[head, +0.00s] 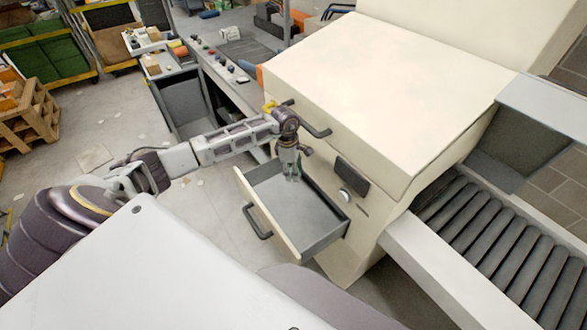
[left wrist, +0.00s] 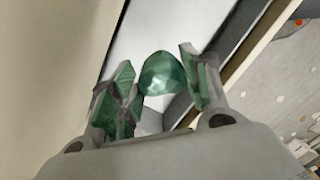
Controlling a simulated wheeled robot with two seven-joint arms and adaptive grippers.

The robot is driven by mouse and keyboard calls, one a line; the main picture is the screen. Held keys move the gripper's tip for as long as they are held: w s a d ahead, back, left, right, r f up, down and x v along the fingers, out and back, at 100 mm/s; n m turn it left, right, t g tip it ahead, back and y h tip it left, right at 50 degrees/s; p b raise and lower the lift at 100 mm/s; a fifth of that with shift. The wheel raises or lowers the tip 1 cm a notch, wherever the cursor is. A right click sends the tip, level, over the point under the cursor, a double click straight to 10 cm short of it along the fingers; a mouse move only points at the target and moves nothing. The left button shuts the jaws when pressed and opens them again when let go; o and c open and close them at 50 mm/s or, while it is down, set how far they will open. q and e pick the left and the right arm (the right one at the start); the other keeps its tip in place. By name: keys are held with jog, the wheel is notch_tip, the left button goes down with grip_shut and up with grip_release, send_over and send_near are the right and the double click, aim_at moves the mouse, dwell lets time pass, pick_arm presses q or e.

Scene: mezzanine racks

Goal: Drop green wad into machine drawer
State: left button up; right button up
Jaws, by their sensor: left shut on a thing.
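The machine drawer (head: 322,230) is pulled open from the cream machine, with a grey inside and a dark handle on its front. My left gripper (head: 291,174) points down over the drawer's opening, near its machine-side end. In the left wrist view the green wad (left wrist: 162,74) sits between the fingers of my left gripper (left wrist: 150,85), which is shut on it. In the head view the wad is hard to tell apart from the greenish fingertips. The drawer's pale bottom shows beyond the wad in the left wrist view. My right gripper is not in view.
The cream machine body (head: 390,90) stands right behind the drawer, with a dark handle (head: 306,120) close to my left wrist. A roller conveyor (head: 500,250) lies at the right. A control desk (head: 225,75) and a wooden pallet (head: 30,118) stand farther left.

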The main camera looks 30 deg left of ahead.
pick_arm(q)
jog(key=shift+f+b, duration=0.85)
jog(key=shift+f, duration=1.2)
jog(key=o, duration=0.8)
jog(key=shift+s+a+r, duration=0.1)
jog(key=shift+a+r, duration=0.1)
jog(key=shift+r, duration=1.8)
jog(key=shift+s+a+r, duration=0.1)
jog(key=shift+a+r, duration=0.15)
jog(key=shift+r, duration=1.7)
jog(key=shift+s+a+r, duration=0.1)
jog(key=shift+a+r, duration=0.1)
jog(key=shift+r, duration=1.8)
